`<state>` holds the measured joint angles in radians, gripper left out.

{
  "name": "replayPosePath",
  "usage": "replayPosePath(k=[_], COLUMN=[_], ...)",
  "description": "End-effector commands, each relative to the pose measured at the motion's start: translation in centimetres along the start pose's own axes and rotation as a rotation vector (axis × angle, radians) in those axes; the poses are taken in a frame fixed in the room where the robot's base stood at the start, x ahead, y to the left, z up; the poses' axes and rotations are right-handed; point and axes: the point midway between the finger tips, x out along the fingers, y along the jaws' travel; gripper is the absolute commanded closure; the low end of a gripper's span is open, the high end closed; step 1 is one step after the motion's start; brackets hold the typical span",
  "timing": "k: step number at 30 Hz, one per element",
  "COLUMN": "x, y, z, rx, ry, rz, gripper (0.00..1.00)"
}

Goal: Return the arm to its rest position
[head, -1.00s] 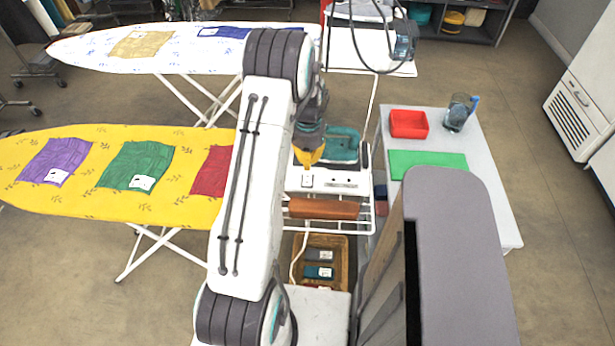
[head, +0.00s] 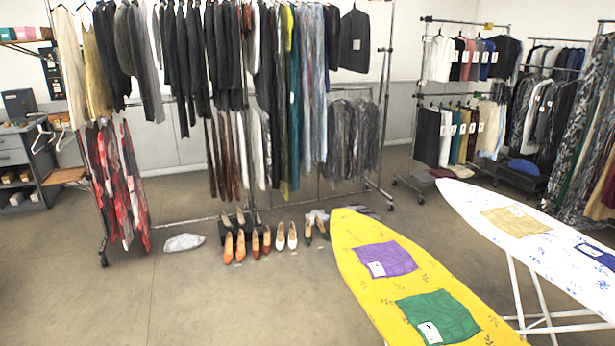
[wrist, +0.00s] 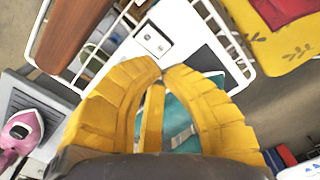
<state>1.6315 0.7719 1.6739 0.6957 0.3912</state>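My gripper (wrist: 165,75) shows in the wrist view with its yellow ribbed fingers drawn together at the tips, and I see nothing held between them. It hangs above a white wire-framed stand (wrist: 193,65) with a white switch panel (wrist: 152,40). A teal thing (wrist: 180,120) shows beyond the fingers, partly hidden by them. My arm and gripper are out of the head view.
A yellow ironing board (head: 405,288) with purple and green cloths and a white patterned board (head: 480,200) stand at the right. Clothes racks and a row of shoes (head: 265,240) line the back. The floor (head: 200,300) at front left is clear.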

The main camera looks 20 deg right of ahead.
Motion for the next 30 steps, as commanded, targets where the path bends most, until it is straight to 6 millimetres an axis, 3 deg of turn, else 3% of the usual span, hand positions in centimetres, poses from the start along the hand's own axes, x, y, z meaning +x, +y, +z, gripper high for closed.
replayPosePath(k=[7, 14, 20, 30], x=[0.0, 1.8, -1.2, -8.5], y=[0.3, 3.4, 4.8, 1.8], z=[0.7, 8.3, 13.6, 22.9], rx=[-0.121, -0.266, -0.362, -0.677], ry=[-0.031, -0.246, -0.324, -0.272], rz=[0.011, 0.065, 0.077, 0.096], gripper=[1.00, 1.00, 1.00, 1.00])
